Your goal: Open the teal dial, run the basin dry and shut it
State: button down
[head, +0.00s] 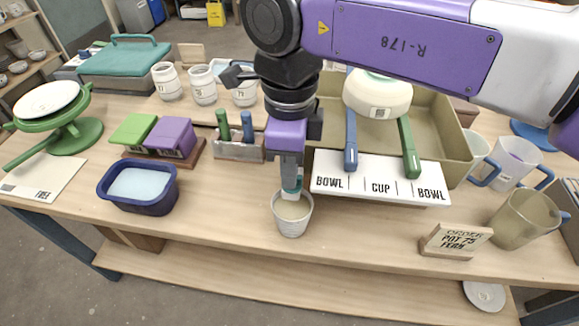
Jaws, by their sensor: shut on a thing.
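My gripper (291,178) points straight down at the middle front of the table. It is shut on a small teal piece (292,188), which I take to be the teal dial; the fingers hide most of it. A pale grey cup (292,221) stands upright right below the fingertips, with something beige inside. I cannot tell whether the teal piece touches the cup. A large olive basin (437,128) stands behind and right; my arm hides part of it, and its water level cannot be told. A navy tub (139,201) at left holds pale blue liquid.
A white board (380,188) lettered BOWL, CUP, BOWL lies before the basin, with a blue handle (351,140) and a green handle (409,148) above it. An order sign (455,240) and olive pitcher (523,220) stand at right. The front left table is mostly clear.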

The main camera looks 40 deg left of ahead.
jog(key=shift+w+m, duration=0.1)
jog(key=shift+m, duration=0.3)
jog(key=c, duration=1.8)
grip_release()
jog(key=shift+o, duration=0.2)
notch_tip(320, 180, up, 8)
jog(key=shift+f, duration=0.1)
